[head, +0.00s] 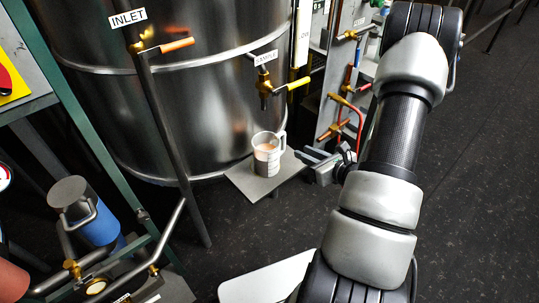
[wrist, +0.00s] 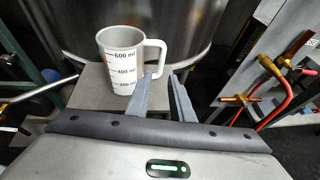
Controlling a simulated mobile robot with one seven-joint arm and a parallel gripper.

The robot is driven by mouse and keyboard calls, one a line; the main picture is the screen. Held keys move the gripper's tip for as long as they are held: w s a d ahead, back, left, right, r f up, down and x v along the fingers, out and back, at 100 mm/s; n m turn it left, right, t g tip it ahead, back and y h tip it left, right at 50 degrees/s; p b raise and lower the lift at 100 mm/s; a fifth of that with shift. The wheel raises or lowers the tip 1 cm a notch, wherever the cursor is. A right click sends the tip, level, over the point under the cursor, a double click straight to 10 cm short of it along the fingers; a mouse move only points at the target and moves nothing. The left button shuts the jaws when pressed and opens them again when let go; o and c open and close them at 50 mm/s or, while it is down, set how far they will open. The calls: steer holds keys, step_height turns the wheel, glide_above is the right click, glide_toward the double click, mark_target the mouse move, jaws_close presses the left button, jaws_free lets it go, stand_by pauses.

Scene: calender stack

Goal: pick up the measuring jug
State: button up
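The measuring jug (head: 267,154) stands upright on a small grey shelf (head: 243,183) in front of the large steel tank. It is pale and translucent with dark volume marks, and its handle is on the right. In the wrist view the jug (wrist: 119,62) shows its marks clearly, and the handle (wrist: 154,57) points right. My gripper (head: 306,156) is to the right of the jug, at the shelf's right edge. In the wrist view its two fingers (wrist: 163,92) are apart with a gap between them, near the lower end of the handle. I cannot tell whether a finger touches it.
A sample tap (head: 265,88) with a yellow handle sticks out above the jug. The steel tank (head: 190,110) stands close behind the shelf. Red and yellow pipes (head: 345,115) are on a panel to the right. A blue cylinder (head: 98,225) stands at lower left.

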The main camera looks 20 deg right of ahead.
mark_target(283, 148)
steer(key=b+x, duration=0.2)
steer(key=x, duration=1)
steer(key=shift+w, duration=0.45)
steer(key=shift+c, duration=0.3)
jaws_close()
stand_by(0.5)
